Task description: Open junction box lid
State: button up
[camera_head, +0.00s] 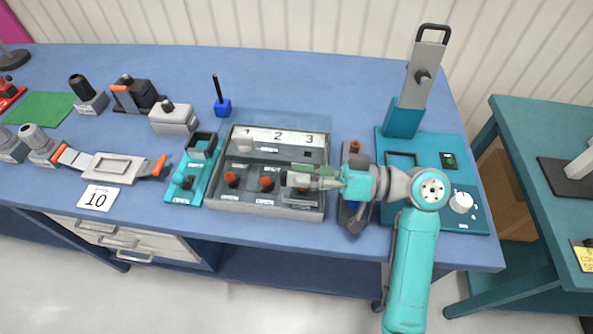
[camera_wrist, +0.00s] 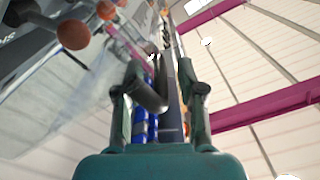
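The junction box is most likely the grey box (camera_head: 215,198) marked 1, 2, 3, with several red-capped knobs inside. A see-through pane (camera_head: 285,120) shows at its back edge; I cannot tell surely whether it is the lid or how far it is raised. My gripper (camera_head: 300,178) lies sideways over the box's right part and hides some of it. In the wrist view, its two fingers (camera_wrist: 162,85) stand apart with a gap between them. A dark, bent cylinder (camera_wrist: 150,92) shows by the left finger; whether it is touched is unclear.
A teal tray (camera_head: 184,190) stands close left of the box. A dark fixture (camera_head: 355,212) stands to its right, by my arm. A teal panel (camera_head: 430,140) with a tall grey lever (camera_head: 424,78) is further right. The blue table (camera_head: 300,80) is clear behind the box.

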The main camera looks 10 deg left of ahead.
jog(key=shift+a, duration=0.65)
grip_shut()
